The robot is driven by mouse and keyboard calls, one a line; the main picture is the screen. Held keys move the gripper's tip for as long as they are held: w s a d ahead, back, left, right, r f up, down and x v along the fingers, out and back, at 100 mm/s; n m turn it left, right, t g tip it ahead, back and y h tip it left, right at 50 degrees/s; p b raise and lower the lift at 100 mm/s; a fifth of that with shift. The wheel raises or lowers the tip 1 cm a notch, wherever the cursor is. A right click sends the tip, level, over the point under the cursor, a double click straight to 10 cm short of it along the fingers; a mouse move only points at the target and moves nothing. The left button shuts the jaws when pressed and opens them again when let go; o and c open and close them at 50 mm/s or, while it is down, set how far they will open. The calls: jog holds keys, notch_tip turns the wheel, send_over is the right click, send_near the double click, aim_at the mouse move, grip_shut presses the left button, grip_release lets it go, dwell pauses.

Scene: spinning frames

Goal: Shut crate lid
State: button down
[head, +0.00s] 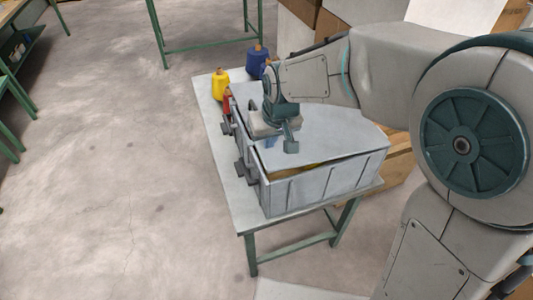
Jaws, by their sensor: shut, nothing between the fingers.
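The grey crate (322,190) stands on a small table. Its grey lid (335,138) lies low over the top, nearly level. A narrow gap shows between the lid and the near wall, with something yellowish-brown inside. Dark latches (246,172) hang on the crate's left side. My gripper (290,147) is shut and empty, pointing down over the lid's left part. Its tip looks to be at or just above the lid; I cannot tell if it touches. My arm hides the lid's far part.
A yellow cone of yarn (220,85) and a blue one (257,62) stand behind the crate, with a small red thing (227,102) beside it. The table (216,133) has a narrow bare strip at left. Cardboard boxes (400,165) stand at right. Floor at left is clear.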

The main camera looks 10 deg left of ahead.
aim_at(265, 162)
jog(key=x, duration=0.3)
jog(key=p+x, duration=0.1)
jog(key=x, duration=0.1)
jog(key=shift+s+f, duration=0.3)
jog(key=shift+f, duration=0.85)
